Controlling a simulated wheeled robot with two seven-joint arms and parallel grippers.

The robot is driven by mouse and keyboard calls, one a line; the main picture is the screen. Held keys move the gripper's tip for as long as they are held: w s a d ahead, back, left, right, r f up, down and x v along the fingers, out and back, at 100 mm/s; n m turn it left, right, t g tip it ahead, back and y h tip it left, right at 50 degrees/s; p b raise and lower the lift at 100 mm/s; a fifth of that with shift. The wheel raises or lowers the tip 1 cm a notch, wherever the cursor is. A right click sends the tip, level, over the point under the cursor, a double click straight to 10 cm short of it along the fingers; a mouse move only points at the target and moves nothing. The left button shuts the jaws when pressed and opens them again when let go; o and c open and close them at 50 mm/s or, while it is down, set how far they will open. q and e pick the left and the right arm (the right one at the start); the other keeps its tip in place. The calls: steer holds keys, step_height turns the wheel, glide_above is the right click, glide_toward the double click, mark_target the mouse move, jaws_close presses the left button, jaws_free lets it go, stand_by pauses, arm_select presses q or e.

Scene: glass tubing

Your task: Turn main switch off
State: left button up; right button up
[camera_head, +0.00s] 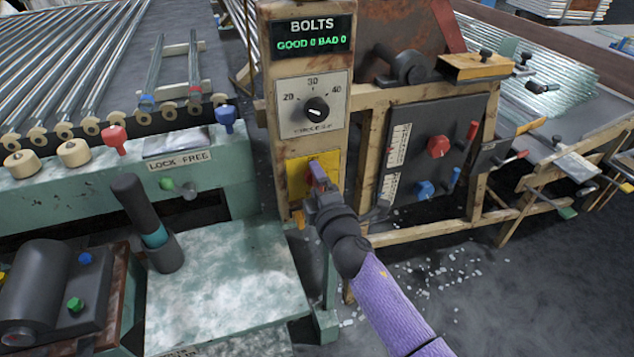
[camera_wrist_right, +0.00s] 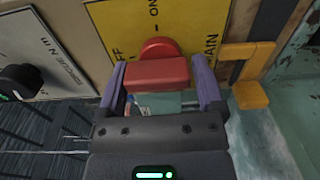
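The main switch is a red knob with a bar handle (camera_wrist_right: 156,73) on a yellow plate (camera_wrist_right: 190,22). The plate carries the words ON and MAIN and a partly covered OFF. In the head view the yellow plate (camera_head: 298,180) is low on the wooden post, its knob mostly hidden by my gripper. My right gripper (camera_head: 318,178) is at the plate. In the right wrist view its purple fingers (camera_wrist_right: 160,82) stand wide apart, one at each end of the red bar; firm contact cannot be told. My left gripper is not in view.
Above the plate are a black dial (camera_head: 317,109) and a BOLTS display (camera_head: 311,37). To the right is a dark panel (camera_head: 413,150) with red and blue knobs. A wooden rail (camera_head: 430,233) runs beside my right arm. A green machine (camera_head: 215,270) stands left.

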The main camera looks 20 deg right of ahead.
steer(key=shift+o, duration=0.5)
steer(key=shift+s+r, duration=0.1)
steer(key=shift+s, duration=0.1)
arm_select(q)
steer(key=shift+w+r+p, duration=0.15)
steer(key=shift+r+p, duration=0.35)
steer(key=shift+p, duration=0.05)
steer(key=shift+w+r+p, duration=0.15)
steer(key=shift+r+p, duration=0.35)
arm_select(e)
steer(key=s, duration=0.9)
steer(key=shift+s+d, duration=0.15)
steer(key=shift+s, duration=0.1)
